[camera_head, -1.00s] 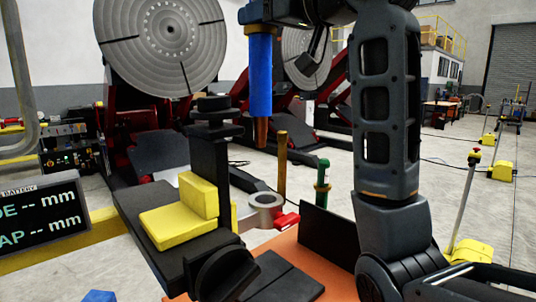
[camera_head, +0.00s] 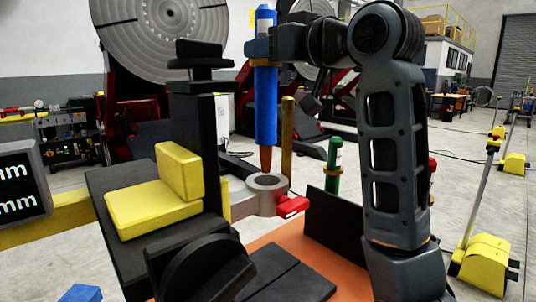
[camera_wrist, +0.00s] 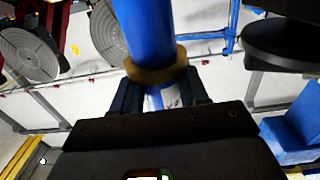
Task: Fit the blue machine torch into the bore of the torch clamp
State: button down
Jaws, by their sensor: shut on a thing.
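The blue machine torch (camera_head: 265,105) hangs upright with its copper-coloured tip pointing down. My gripper (camera_head: 262,48) is shut on its upper part; in the wrist view the torch (camera_wrist: 147,30) and its tan collar (camera_wrist: 156,70) show at the jaws (camera_wrist: 160,95). The torch clamp (camera_head: 258,203) is a grey ring with an open bore and a red lever (camera_head: 293,207) on its right. In the head view the torch tip appears just above the far rim of the bore. I cannot tell whether it is centred over the bore in depth.
A black post (camera_head: 195,130) and yellow blocks (camera_head: 155,200) stand left of the clamp. A brown rod (camera_head: 287,135) and a green cylinder (camera_head: 333,165) stand behind and right. A black upright plate (camera_head: 332,225) rises from the orange surface (camera_head: 290,240).

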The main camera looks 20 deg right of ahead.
aim_at(270, 166)
notch_tip(270, 166, down, 21)
jog(key=shift+f, duration=0.1)
jog(key=c, duration=0.8)
grip_release()
jog(key=shift+c, duration=0.2)
jog(key=shift+s, duration=0.1)
jog(key=b+v, duration=0.1)
jog(key=v, duration=1.1)
jog(key=shift+b, duration=0.4)
jog(key=shift+f, duration=0.15)
